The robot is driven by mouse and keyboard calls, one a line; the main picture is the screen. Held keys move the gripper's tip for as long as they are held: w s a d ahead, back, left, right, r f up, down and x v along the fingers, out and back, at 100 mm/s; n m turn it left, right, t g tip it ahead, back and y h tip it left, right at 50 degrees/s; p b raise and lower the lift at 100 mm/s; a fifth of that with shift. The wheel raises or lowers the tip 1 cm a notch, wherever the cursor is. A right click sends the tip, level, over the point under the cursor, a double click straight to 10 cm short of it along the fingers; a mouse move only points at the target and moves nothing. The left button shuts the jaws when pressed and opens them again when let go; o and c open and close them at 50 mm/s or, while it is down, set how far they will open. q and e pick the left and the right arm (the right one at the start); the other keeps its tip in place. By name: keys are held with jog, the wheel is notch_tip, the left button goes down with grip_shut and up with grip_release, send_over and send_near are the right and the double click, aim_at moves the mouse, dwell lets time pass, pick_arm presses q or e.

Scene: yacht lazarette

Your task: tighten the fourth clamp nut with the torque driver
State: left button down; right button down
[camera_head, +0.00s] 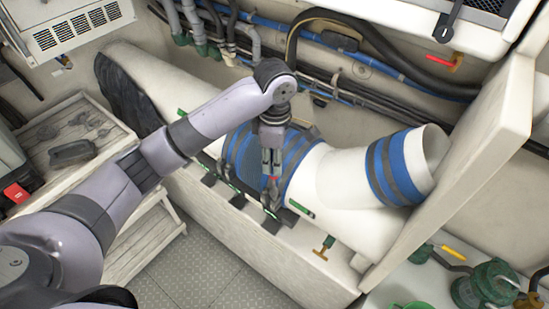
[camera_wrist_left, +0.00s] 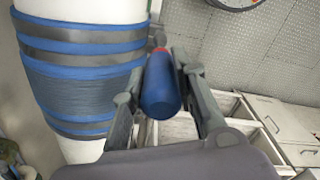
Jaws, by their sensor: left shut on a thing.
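My left gripper (camera_head: 270,190) reaches down in front of the banded middle of a large white pipe (camera_head: 330,178). It is shut on the torque driver, whose blue handle (camera_wrist_left: 163,92) with a red end shows between the fingers in the left wrist view. In the head view the fingers mostly hide the driver. A row of dark clamps with green parts runs along the pipe's near side; one clamp (camera_head: 271,224) lies just below the gripper. I cannot make out individual nuts or whether the driver touches one. My right gripper is not in view.
A wooden shelf unit (camera_head: 75,150) with a dark object on top stands at the left. Hoses and blue pipes (camera_head: 380,68) run along the back wall. A pale upright panel (camera_head: 470,160) bounds the right. Green fittings (camera_head: 485,285) sit at lower right. Floor plates (camera_head: 200,265) are clear.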

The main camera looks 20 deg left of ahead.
pick_arm(q)
jog(key=shift+n, duration=1)
jog(key=n, duration=0.4)
jog(key=shift+w+d, duration=0.1)
jog(key=shift+w, duration=0.1)
jog(key=shift+f, duration=1.05)
dwell(0.4)
jog(key=m, duration=0.4)
dwell(0.4)
